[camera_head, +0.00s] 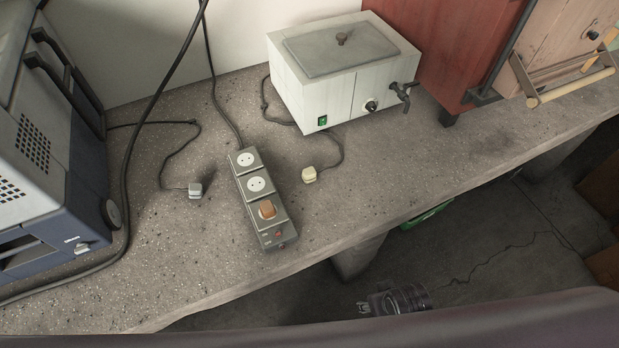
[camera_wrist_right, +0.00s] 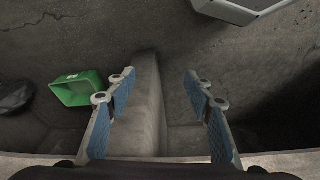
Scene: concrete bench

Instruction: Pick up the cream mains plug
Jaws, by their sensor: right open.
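The cream mains plug (camera_head: 309,175) lies on the concrete bench in the head view, to the right of the power strip (camera_head: 261,221). Its dark cable runs back toward the white urn (camera_head: 310,96). The plug stands clear of the strip, with no gripper near it. In the right wrist view my right gripper (camera_wrist_right: 160,92) is open and empty, its blue-padded fingers wide apart. The plug is not in that view. My left gripper is in neither view.
A grey plug (camera_head: 195,190) lies left of the strip, near a grey-blue machine (camera_head: 45,140). A green crate (camera_wrist_right: 76,89) and a concrete support (camera_wrist_right: 146,105) show in the wrist view. Bench right of the cream plug is clear.

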